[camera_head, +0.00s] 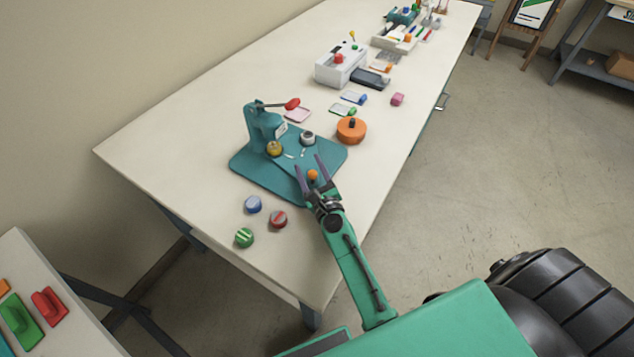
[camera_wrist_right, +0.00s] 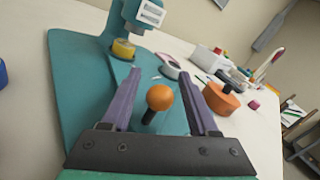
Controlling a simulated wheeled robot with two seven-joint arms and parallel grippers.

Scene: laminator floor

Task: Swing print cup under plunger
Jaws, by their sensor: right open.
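A teal button press (camera_head: 262,125) with a red-tipped lever (camera_head: 291,104) stands on a teal base plate (camera_head: 243,163) on the table. A yellow cup (camera_head: 274,149) sits at the press column, below its head; it also shows in the right wrist view (camera_wrist_right: 123,49). A white-grey ring-shaped cup (camera_head: 308,138) sits to its right on the plate. An orange ball knob (camera_head: 312,174) on a dark stem rises near the plate's front edge. My right gripper (camera_head: 309,164) is open, its purple fingers on either side of the knob (camera_wrist_right: 159,97), apparently not touching it. My left gripper is out of view.
Blue (camera_head: 253,204), red (camera_head: 278,219) and green (camera_head: 244,237) round pieces lie in front of the press. An orange round tool (camera_head: 351,130) with a dark knob stands right of the plate. A white box (camera_head: 341,64) and small items lie farther back.

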